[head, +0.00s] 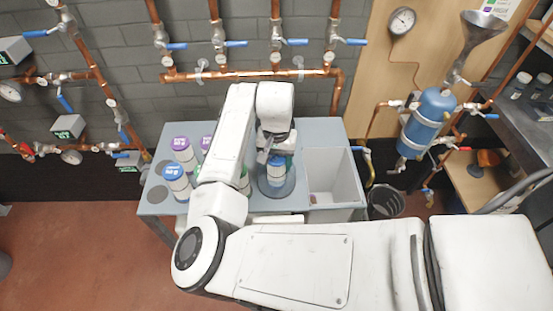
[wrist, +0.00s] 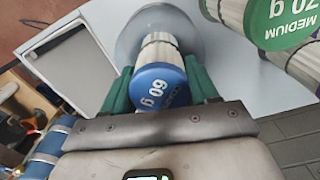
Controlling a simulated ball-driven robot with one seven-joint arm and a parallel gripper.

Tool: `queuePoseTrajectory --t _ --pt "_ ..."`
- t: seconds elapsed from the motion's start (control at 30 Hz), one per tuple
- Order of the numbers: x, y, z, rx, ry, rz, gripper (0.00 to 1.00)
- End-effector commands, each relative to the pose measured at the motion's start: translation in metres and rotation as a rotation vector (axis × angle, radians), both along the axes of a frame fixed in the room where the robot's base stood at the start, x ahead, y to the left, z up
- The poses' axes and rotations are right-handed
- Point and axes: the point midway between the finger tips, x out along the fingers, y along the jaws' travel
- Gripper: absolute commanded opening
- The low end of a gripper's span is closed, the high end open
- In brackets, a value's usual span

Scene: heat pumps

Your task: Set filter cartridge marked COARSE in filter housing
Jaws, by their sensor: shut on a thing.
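My gripper (head: 270,150) is shut on a blue-capped filter cartridge (head: 277,172). In the wrist view its green fingers (wrist: 160,88) sit on either side of the blue cap (wrist: 158,85), which reads "60 g"; the word on it cannot be read. The cartridge's white pleated body stands upright in a round, grey see-through bowl (head: 264,190), which looks like the filter housing. The bowl also shows in the wrist view (wrist: 190,28). I cannot tell whether the cartridge touches its bottom.
Left on the grey bench (head: 160,208) stand another blue-capped cartridge (head: 175,182), purple-capped ones (head: 182,146) and a green-capped one (head: 245,182), partly behind my arm. An open grey bin (head: 332,178) is right of the bowl; copper pipes run behind.

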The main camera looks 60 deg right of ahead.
Motion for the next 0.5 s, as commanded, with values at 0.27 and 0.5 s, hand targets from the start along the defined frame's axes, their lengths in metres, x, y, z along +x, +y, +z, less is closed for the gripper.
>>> queuePoseTrajectory --t 0.27,0.5 --pt "0.0000 0.0001 -0.0002 0.000 0.000 0.000 0.84" --pt "0.0001 0.0002 0.0006 0.000 0.000 0.000 0.85"
